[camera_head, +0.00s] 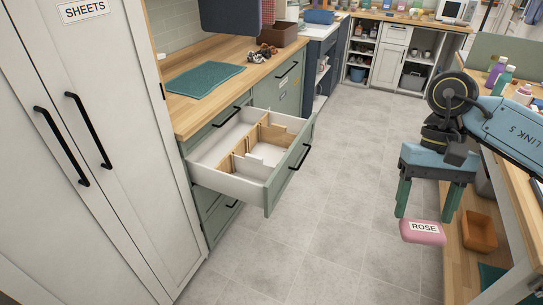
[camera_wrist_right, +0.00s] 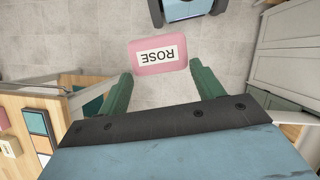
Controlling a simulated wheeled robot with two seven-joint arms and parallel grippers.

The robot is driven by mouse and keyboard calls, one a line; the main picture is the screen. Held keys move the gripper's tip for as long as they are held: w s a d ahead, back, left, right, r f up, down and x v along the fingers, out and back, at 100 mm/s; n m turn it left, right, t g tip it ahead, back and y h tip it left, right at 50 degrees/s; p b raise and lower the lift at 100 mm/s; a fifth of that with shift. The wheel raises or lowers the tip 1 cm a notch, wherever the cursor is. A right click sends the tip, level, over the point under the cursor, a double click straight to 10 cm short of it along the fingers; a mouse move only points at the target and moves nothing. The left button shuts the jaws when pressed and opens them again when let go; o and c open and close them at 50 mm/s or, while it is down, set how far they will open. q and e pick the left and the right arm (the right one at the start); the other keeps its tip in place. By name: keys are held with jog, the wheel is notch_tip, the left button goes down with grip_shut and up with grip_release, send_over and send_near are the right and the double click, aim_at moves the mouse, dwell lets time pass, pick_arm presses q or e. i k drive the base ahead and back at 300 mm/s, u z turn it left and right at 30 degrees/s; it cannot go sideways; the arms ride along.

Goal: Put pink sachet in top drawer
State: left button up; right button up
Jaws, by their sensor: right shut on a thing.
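The pink sachet (camera_head: 409,237), labelled ROSE, hangs at the fingertips of my right gripper (camera_head: 424,216), above the floor on the right side of the head view. The green fingers are shut on it. In the right wrist view the sachet (camera_wrist_right: 142,66) sits flat beyond the fingertips of the right gripper (camera_wrist_right: 160,75). My left gripper is not in view.
A teal towel (camera_head: 203,82) lies on the wooden counter (camera_head: 185,117) above the drawer. A tall white SHEETS cabinet (camera_head: 110,180) stands at left. The tiled floor (camera_head: 335,190) between drawer and sachet is clear. An orange tray (camera_head: 480,232) sits on the right bench's lower shelf.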

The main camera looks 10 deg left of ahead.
aim_at(268, 161)
jog(key=u, duration=0.65)
jog(key=i, duration=1.65)
